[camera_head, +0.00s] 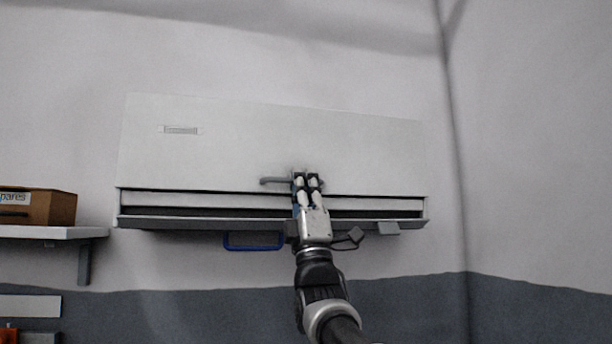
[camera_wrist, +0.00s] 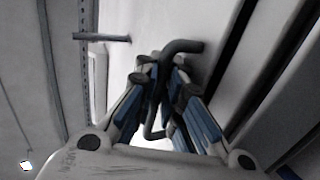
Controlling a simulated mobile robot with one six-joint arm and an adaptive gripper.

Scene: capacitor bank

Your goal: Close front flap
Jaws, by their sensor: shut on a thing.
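The front flap (camera_head: 220,145) is a wide white panel on a wall-mounted unit. A dark gap (camera_head: 200,211) shows below its lower edge, above the unit's bottom lip. A grey bar handle (camera_head: 274,181) sits on the flap near its lower edge. My gripper (camera_head: 307,178) reaches up from below and is shut on the handle, hiding its middle. In the wrist view the bent grey handle (camera_wrist: 183,46) passes between the fingers of my gripper (camera_wrist: 167,86). The flap's surface behind the fingertips is partly hidden.
A blue loop (camera_head: 253,246) hangs under the unit's bottom lip, left of my arm. Small grey parts (camera_head: 388,228) stick out on the right. A shelf (camera_head: 50,232) with a brown box (camera_head: 45,208) is at the far left. The wall right of the unit is bare.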

